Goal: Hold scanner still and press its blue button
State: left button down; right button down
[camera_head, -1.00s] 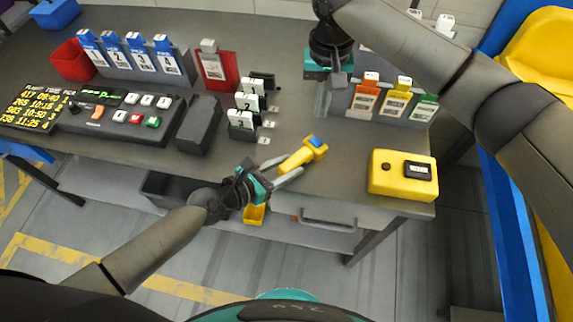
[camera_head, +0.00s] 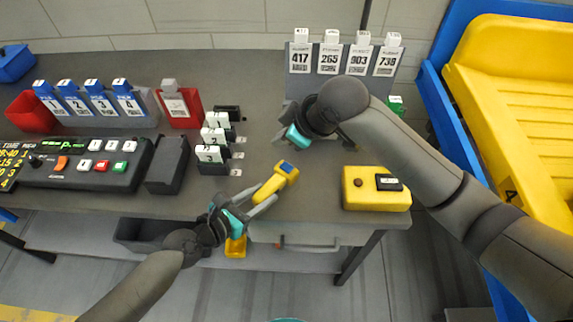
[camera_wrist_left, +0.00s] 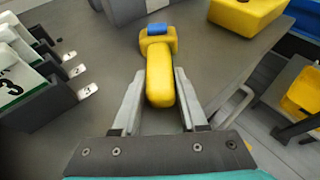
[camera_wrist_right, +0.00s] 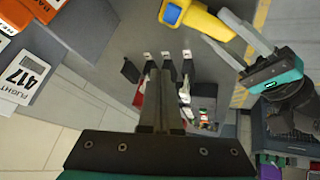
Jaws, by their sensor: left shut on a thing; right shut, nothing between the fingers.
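The yellow scanner (camera_head: 270,188) is held between the fingers of my left gripper (camera_head: 258,202), close to the table's front edge. Its blue button (camera_head: 287,167) faces up at the far end. In the left wrist view, the scanner (camera_wrist_left: 160,75) lies between both fingers, with the button (camera_wrist_left: 161,29) uncovered. My right gripper (camera_head: 290,142) is above the table, behind the scanner and apart from it; its arm partly hides it. In the right wrist view its fingers (camera_wrist_right: 160,85) are together and empty, and the scanner (camera_wrist_right: 205,20) shows at the top with its button (camera_wrist_right: 172,13).
A yellow box (camera_head: 375,203) stands right of the scanner. Black holders with white numbered cards (camera_head: 213,138) stand to its left. A rack of flight tags (camera_head: 330,58) stands behind my right gripper. Bare table lies around the scanner.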

aim_at(291, 169)
jog(key=d+r+n+t, duration=0.2)
jog(key=n, duration=0.1)
jog(key=shift+s+d+n+y, duration=0.1)
jog(key=shift+n+y, duration=0.2)
jog(key=shift+f, duration=4.4)
jog(key=shift+f, duration=0.4)
jog(key=shift+f, duration=0.45)
jog(key=shift+r, duration=0.85)
